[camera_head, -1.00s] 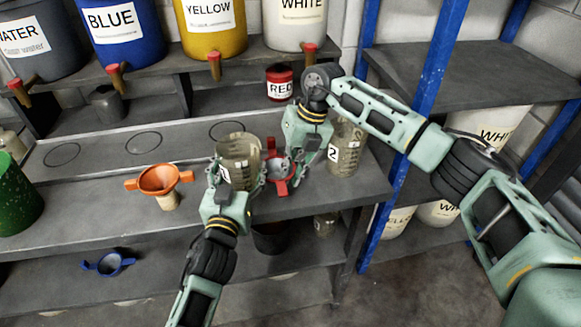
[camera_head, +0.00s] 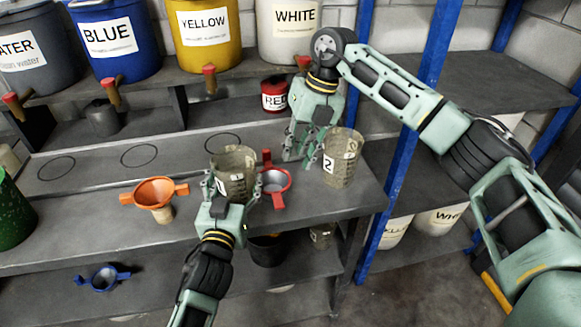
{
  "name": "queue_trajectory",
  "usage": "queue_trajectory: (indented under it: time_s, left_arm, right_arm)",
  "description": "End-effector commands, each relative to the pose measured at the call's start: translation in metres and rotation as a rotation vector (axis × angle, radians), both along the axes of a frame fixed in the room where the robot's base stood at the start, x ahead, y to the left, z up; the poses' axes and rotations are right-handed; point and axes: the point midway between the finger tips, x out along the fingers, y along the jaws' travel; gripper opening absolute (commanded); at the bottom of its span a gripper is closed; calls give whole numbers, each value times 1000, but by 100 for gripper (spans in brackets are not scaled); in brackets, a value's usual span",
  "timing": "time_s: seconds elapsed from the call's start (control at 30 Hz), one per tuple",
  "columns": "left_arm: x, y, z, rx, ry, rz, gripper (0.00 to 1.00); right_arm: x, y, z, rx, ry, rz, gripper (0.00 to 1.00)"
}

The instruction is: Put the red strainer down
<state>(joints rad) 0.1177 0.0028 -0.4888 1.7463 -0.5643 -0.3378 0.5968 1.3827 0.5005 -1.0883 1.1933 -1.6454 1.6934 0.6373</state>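The red strainer (camera_head: 276,182) sits at the bench, with one handle pointing back and one toward the front edge. It is just right of the clear beaker (camera_head: 235,170), which partly overlaps its left side. My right gripper (camera_head: 303,158) is open and empty, a little behind and right of the strainer, apart from it. My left gripper (camera_head: 229,194) is shut around the beaker from the front. Whether the strainer lies fully flat is hard to tell.
A second beaker marked 2 (camera_head: 342,158) stands right of my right gripper. An orange strainer (camera_head: 154,193) stands to the left on the bench. A red can (camera_head: 275,94) is behind. A blue strainer (camera_head: 103,278) lies on the lower shelf.

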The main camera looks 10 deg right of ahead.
Motion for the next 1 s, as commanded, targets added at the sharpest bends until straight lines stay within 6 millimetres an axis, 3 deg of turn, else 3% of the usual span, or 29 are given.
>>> queue_trajectory:
  time_s: [0.13,0.33,0.6,1.0]
  left_arm:
    - [0,0,-1,2,3,1,43]
    - [0,0,-1,2,3,1,43]
    - [0,0,-1,2,3,1,43]
    - [0,0,-1,2,3,1,43]
  right_arm:
    - [0,-6,19,0,-2,-1,23]
    - [-4,-7,23,-6,-14,1,7]
    - [-27,-4,11,-26,-148,-31,6]
    - [-53,-6,21,-15,-357,-111,6]
